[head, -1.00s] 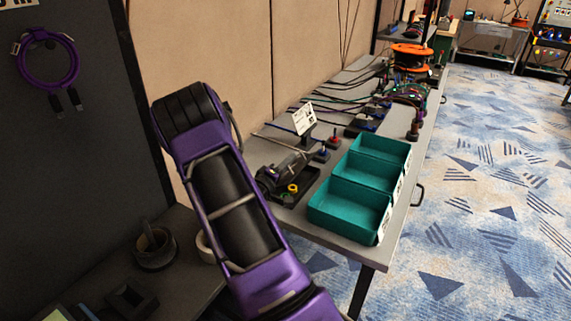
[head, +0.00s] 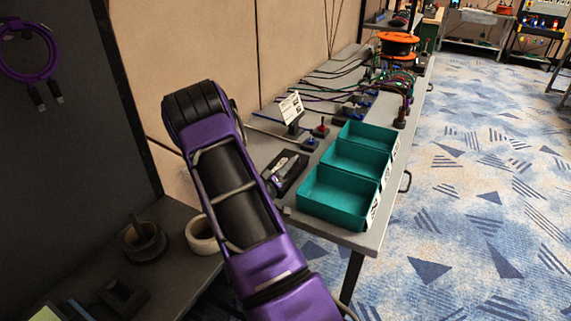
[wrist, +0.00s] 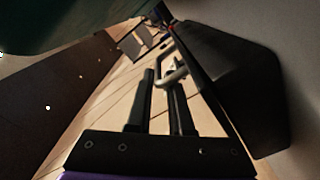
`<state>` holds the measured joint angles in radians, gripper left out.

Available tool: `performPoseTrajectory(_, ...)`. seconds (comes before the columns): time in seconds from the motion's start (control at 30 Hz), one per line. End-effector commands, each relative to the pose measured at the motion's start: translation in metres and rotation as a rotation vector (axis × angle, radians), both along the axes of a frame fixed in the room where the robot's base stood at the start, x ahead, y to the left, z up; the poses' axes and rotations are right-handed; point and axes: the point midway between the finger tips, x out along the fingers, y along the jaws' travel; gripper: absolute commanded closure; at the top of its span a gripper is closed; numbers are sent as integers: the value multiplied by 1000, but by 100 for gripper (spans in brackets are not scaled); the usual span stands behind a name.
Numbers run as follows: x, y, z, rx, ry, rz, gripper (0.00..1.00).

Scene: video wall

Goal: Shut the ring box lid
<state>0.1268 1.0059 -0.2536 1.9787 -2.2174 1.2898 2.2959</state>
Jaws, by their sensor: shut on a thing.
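A dark, low box-like shape (head: 296,163), which looks like the ring box, lies on the grey bench left of the teal bins. My gripper (head: 284,171) is over it, partly hidden by my arm, so I cannot tell how far its lid stands open. A large black block (wrist: 235,85) fills the right of that view, close to the fingers. I cannot tell whether it is the lid or the body.
Three teal bins (head: 338,192) stand just right of the box. Red and blue plugs and a white card (head: 291,106) are behind it. A tape roll (head: 202,234) lies on a dark table at left. Blue carpet is clear at right.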

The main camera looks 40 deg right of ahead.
Motion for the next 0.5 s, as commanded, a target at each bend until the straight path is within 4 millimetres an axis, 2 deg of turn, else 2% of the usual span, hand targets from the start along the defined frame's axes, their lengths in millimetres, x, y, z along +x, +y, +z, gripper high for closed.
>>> performPoseTrajectory(0.03,-11,-7,-2,-4,11,-25,100)
performPoseTrajectory(0.47,-12,-7,-5,-1,16,-24,100)
performPoseTrajectory(0.5,-12,-7,-5,0,16,-25,76)
